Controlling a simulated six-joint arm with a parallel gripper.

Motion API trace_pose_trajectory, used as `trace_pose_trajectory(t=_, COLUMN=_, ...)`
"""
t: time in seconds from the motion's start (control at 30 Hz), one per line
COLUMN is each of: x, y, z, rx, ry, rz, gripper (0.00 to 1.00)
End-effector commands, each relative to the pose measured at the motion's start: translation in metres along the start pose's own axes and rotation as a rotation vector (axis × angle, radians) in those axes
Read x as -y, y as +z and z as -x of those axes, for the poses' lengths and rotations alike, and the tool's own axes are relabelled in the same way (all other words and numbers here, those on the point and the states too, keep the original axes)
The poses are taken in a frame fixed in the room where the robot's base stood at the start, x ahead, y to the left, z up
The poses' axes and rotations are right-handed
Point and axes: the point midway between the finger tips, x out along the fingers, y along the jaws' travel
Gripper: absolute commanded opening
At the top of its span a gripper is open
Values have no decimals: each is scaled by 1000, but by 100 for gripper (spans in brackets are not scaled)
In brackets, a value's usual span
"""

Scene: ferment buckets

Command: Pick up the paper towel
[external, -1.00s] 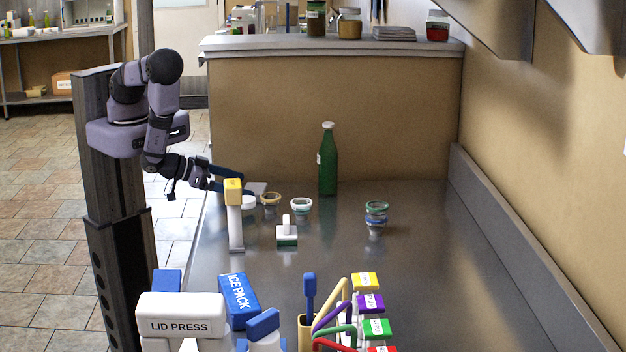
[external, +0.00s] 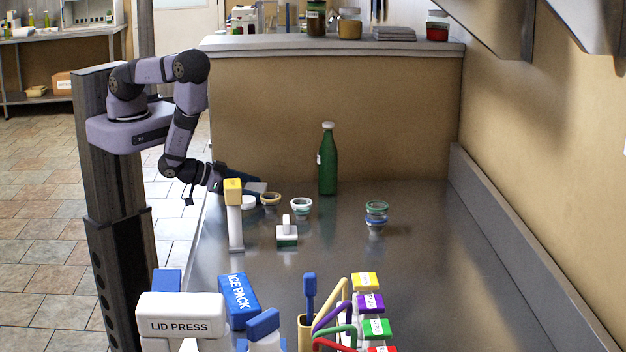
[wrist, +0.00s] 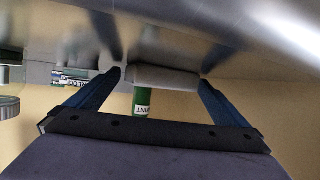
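The paper towel appears to be the small pale folded piece (external: 258,187) lying on the steel counter at the far left, partly hidden by my gripper. In the wrist view a pale grey-white, rolled-looking piece (wrist: 165,78) lies across the space between the fingertips. My gripper (external: 250,190) is low over the counter with its dark blue fingers reaching the towel. In the wrist view my gripper (wrist: 162,78) has its fingers spread, one at each end of the towel, with a slight gap showing at the left end. Contact at the right end is unclear.
A yellow-topped white post (external: 235,215) stands just in front of my gripper. Small jars (external: 270,198) and (external: 301,206) and a green bottle (external: 328,165) stand to the right. A lid press (external: 182,315) and colored tools fill the front. The right counter is mostly clear.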

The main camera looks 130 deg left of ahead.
Motion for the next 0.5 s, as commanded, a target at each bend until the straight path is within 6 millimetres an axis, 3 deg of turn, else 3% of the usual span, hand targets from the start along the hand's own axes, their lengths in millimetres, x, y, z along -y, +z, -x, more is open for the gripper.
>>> trace_pose_trajectory(t=0.03, x=0, y=0, z=0, rx=0, ry=0, rz=0, gripper=88)
trace_pose_trajectory(t=0.13, x=0, y=0, z=0, rx=0, ry=0, rz=0, gripper=64)
trace_pose_trajectory(t=0.5, x=0, y=0, z=0, rx=0, ry=0, rz=1, gripper=63)
